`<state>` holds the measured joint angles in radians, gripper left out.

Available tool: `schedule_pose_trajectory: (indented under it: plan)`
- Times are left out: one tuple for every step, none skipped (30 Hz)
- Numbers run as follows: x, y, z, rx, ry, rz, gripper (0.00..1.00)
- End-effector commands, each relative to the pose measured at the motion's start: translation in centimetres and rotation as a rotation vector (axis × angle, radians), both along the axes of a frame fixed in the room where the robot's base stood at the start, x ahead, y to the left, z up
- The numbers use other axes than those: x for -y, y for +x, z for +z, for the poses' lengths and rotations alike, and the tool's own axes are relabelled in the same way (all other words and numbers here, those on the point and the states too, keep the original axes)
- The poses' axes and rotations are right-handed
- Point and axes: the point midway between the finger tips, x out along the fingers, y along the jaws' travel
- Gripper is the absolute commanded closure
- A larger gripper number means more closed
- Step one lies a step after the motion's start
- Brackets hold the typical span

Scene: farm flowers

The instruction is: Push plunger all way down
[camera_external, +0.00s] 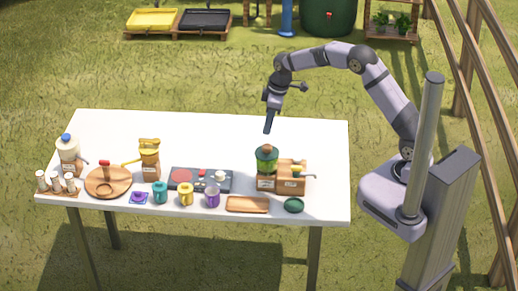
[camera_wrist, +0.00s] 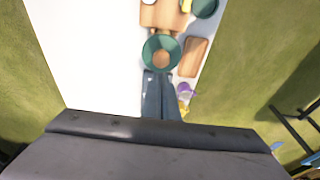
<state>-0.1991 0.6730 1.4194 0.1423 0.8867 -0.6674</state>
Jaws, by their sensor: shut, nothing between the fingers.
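A green glass vessel (camera_external: 266,164) with a brown knob on top (camera_external: 266,148), which looks like the plunger, stands upright on a wooden base (camera_external: 267,184) at the right part of the table. From above, in the wrist view, the vessel is a green ring (camera_wrist: 147,57) around a round brown knob (camera_wrist: 161,58). My gripper (camera_external: 268,130) points down, shut and empty, just above the knob with a small gap visible. In the wrist view my gripper's fingers (camera_wrist: 158,76) reach the ring's near edge. How far down the plunger sits is not clear.
A wooden box (camera_external: 291,176) with a yellow part adjoins the vessel. A wooden tray (camera_external: 247,204) and a dark green dish (camera_external: 294,205) lie in front. Cups, including a purple one (camera_external: 212,197), and a dark panel (camera_external: 190,179) stand left. The back of the white table (camera_external: 200,130) is clear.

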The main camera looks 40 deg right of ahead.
Motion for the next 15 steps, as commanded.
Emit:
schedule_pose_trajectory:
  plan:
    - [0.0,0.0,0.0,0.000,0.000,0.000,1.00]
    - [0.0,0.0,0.0,0.000,0.000,0.000,1.00]
    - [0.0,0.0,0.0,0.000,0.000,0.000,1.00]
    - [0.0,0.0,0.0,0.000,0.000,0.000,1.00]
    - [0.0,0.0,0.0,0.000,0.000,0.000,1.00]
    - [0.0,0.0,0.0,0.000,0.000,0.000,1.00]
    - [0.0,0.0,0.0,0.000,0.000,0.000,1.00]
    - [0.0,0.0,0.0,0.000,0.000,0.000,1.00]
    - [0.0,0.0,0.1,0.000,0.000,0.000,1.00]
    - [0.0,0.0,0.1,0.000,0.000,0.000,1.00]
    - [0.0,0.0,0.2,0.000,0.000,0.000,1.00]
    - [0.0,0.0,0.4,0.000,0.000,0.000,1.00]
    - [0.0,0.0,0.5,0.000,0.000,0.000,1.00]
    - [0.0,0.0,0.7,0.000,0.000,0.000,1.00]
    - [0.0,0.0,1.0,0.000,0.000,0.000,1.00]
